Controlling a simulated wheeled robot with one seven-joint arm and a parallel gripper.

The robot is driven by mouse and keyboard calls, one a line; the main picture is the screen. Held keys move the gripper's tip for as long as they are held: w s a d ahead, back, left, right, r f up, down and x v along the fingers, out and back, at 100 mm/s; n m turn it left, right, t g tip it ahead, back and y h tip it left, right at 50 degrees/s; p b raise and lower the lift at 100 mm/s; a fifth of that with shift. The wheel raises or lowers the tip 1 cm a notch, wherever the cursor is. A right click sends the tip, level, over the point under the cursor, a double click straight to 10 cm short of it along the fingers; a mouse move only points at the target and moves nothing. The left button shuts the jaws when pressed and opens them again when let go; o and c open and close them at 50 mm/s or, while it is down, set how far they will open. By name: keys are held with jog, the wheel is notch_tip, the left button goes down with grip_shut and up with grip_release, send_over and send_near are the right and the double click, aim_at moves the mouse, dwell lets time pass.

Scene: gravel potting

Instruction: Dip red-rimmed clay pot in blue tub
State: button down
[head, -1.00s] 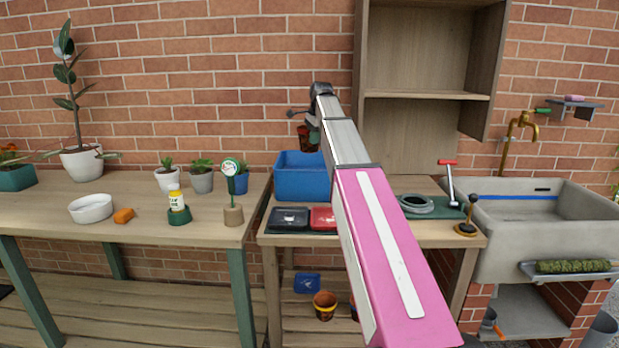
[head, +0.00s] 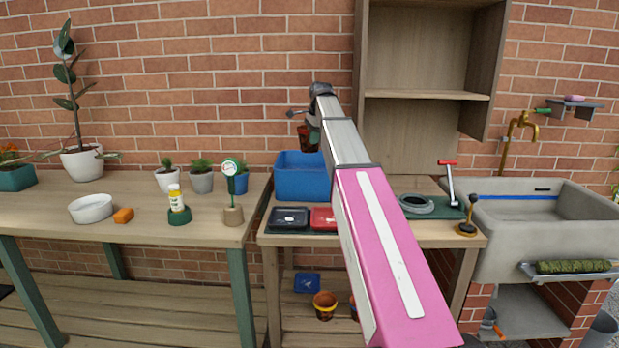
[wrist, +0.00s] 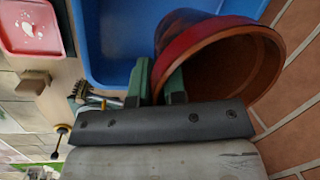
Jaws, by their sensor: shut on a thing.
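The clay pot (wrist: 225,50) with a red rim fills the upper right of the wrist view, its mouth turned toward the camera. My gripper (wrist: 158,82) is shut on the pot's rim wall with its green fingers. In the head view the pot (head: 304,138) shows small, partly hidden by my gripper (head: 312,128), held above the blue tub. The blue tub (head: 303,178) stands on the right-hand bench, its right part hidden behind my arm. In the wrist view the tub (wrist: 115,30) lies below and behind the pot.
The brick wall (head: 240,100) is close behind.

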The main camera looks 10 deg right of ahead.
jog(key=shift+r, duration=0.1)
jog(key=shift+w+v, duration=0.2)
jog(key=shift+v, duration=1.1)
jog(key=shift+a+r, duration=0.2)
jog(key=shift+s, duration=0.1)
